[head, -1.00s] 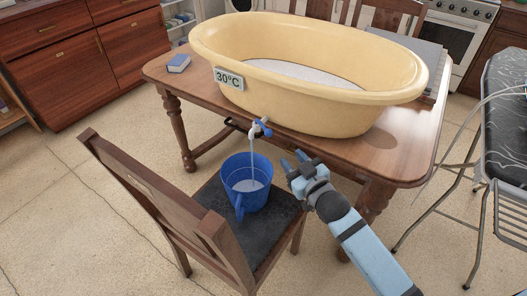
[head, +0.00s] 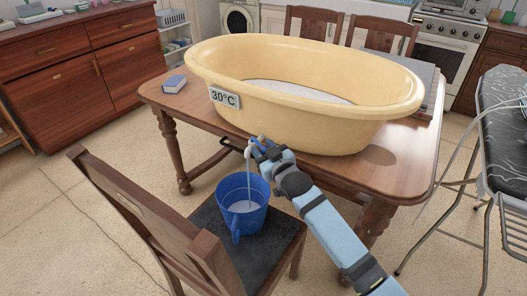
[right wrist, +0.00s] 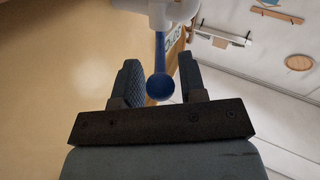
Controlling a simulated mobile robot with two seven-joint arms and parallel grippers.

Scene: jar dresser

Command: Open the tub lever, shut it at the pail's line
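The yellow tub (head: 300,115) stands on the wooden table, with a white tap (head: 251,150) low on its near side. A stream of water falls from the tap into the blue pail (head: 238,218) on the chair. Pale water (head: 243,207) shows inside the pail, below the rim; I cannot make out the line clearly. My right gripper (head: 260,146) is at the tap. In the right wrist view, the blue lever (right wrist: 160,86) with its round knob lies between the two open fingers, which look apart from it. My left gripper is out of view.
The pail stands on the dark seat of a wooden chair (head: 155,225). A 30°C label (head: 224,97) is on the tub. A small blue book (head: 173,84) lies on the table (head: 400,155). An ironing board (head: 500,130) stands at the right.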

